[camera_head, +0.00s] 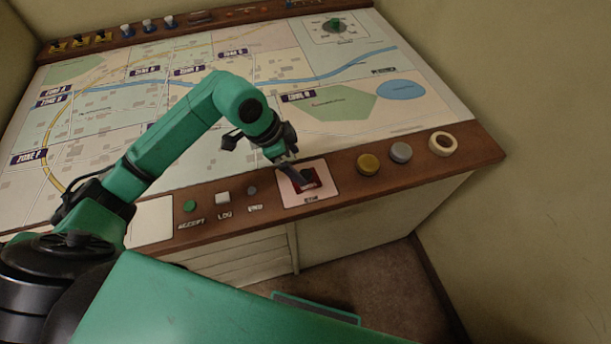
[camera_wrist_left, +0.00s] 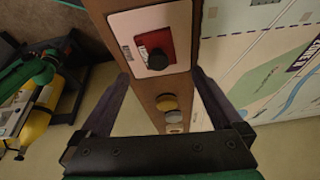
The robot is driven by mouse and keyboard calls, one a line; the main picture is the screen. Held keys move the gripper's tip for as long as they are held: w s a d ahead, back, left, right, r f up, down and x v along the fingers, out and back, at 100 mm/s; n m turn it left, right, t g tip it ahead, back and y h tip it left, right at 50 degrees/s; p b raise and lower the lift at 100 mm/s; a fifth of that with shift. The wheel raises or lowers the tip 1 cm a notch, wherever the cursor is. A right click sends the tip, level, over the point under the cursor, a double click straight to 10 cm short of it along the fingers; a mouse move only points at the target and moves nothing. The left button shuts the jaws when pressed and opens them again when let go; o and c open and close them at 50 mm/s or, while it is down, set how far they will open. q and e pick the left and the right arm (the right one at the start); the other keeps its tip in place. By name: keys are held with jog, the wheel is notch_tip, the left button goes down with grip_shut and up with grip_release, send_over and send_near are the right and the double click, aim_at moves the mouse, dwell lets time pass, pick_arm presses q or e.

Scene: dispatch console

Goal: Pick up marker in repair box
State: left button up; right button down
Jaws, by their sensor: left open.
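The repair box looks to be the white plate (camera_head: 290,199) with a dark red square on the console's front rail. In the left wrist view the plate (camera_wrist_left: 124,24) shows a red square with a small round black piece (camera_wrist_left: 157,60), likely the marker, on it. My left gripper (camera_head: 299,171) is right over this plate and partly hides it in the head view. In the left wrist view my gripper (camera_wrist_left: 160,76) is open, its fingers to either side of the black piece, with nothing held. Whether they touch it I cannot tell. My right gripper is not in view.
A gold disc (camera_head: 368,164), a grey disc (camera_head: 401,153) and a cream ring (camera_head: 443,144) sit on the rail to the right. Green, white and grey buttons (camera_head: 223,198) are to the left. The map board (camera_head: 330,110) lies behind. A yellow object (camera_wrist_left: 42,112) shows at left.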

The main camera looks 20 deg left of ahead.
aim_at(305, 173)
pick_arm(q)
jog(key=p+x, duration=0.2)
jog(key=x, duration=0.4)
jog(key=shift+s+d+f, duration=0.1)
jog(key=shift+f, duration=0.3)
jog(key=c, duration=1.3)
jog(key=shift+r, duration=0.1)
